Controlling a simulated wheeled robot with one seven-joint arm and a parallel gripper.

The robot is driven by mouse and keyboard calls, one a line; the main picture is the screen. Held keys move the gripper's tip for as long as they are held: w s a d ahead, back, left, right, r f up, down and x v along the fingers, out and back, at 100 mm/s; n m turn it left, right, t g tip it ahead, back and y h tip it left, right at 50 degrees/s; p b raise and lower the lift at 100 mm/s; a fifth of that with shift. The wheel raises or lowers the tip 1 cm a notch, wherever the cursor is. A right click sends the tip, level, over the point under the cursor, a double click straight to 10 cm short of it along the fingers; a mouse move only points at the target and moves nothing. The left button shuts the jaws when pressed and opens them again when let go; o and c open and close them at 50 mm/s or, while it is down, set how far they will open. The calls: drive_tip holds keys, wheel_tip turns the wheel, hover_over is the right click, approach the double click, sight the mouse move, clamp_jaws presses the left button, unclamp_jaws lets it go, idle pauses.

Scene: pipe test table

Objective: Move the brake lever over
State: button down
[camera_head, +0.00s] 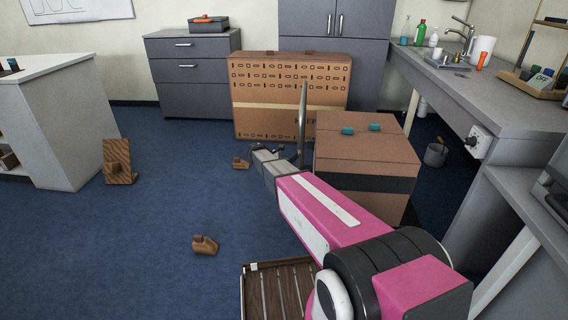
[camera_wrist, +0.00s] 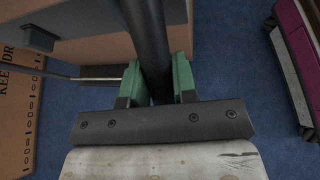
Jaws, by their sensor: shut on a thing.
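The brake lever, a thin grey upright bar (camera_head: 303,105), stands in front of the large cardboard box and left of the smaller brown box in the head view. In the wrist view it is a thick dark bar (camera_wrist: 148,35) running down between the green fingers. My gripper (camera_wrist: 157,82) is shut on the lever, one finger on each side of it. In the head view my gripper (camera_head: 287,153) is at the lower part of the lever, at the end of my pink arm. The lever's foot and pivot are hard to make out.
A large cardboard box (camera_head: 262,78) stands behind the lever. A smaller brown box (camera_head: 350,147) stands close on the right. Small brown blocks (camera_head: 204,245) and a wooden stand (camera_head: 118,163) lie left on open blue carpet. A slatted wooden crate (camera_head: 247,292) is in front.

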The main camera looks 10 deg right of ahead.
drive_tip(key=shift+s+d+f+h, duration=0.15)
drive_tip(key=shift+d+f+h, duration=0.4)
drive_tip(key=shift+h, duration=0.45)
drive_tip(key=shift+d, duration=0.15)
drive_tip(key=c, duration=0.9)
unclamp_jaws()
drive_tip(key=shift+r, duration=0.1)
drive_tip(key=v, duration=1)
drive_tip(key=shift+a, duration=0.4)
